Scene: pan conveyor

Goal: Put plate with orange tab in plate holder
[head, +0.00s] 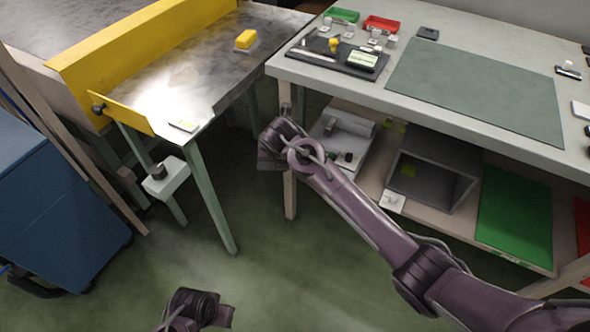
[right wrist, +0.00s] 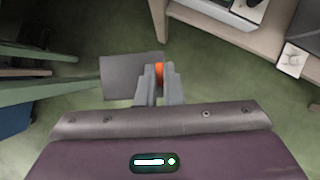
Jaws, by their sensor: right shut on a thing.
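In the right wrist view my right gripper (right wrist: 158,82) is shut on a plate (right wrist: 128,77) with an orange tab (right wrist: 159,70). The plate is flat and grey, and sticks out to the left of the fingers. The tab shows between the fingertips. In the head view my right arm reaches in from the lower right. Its hand end is beside the right table's left front leg; its fingers and the plate cannot be made out there. Only a dark part of my left arm shows at the bottom; its jaws are not seen. I cannot pick out the plate holder with certainty.
A metal-topped conveyor table (head: 165,85) with yellow guards stands at the left. The workbench (head: 480,118) at the right carries a black tray (head: 310,58) and a green mat (head: 475,90). Open floor lies between them.

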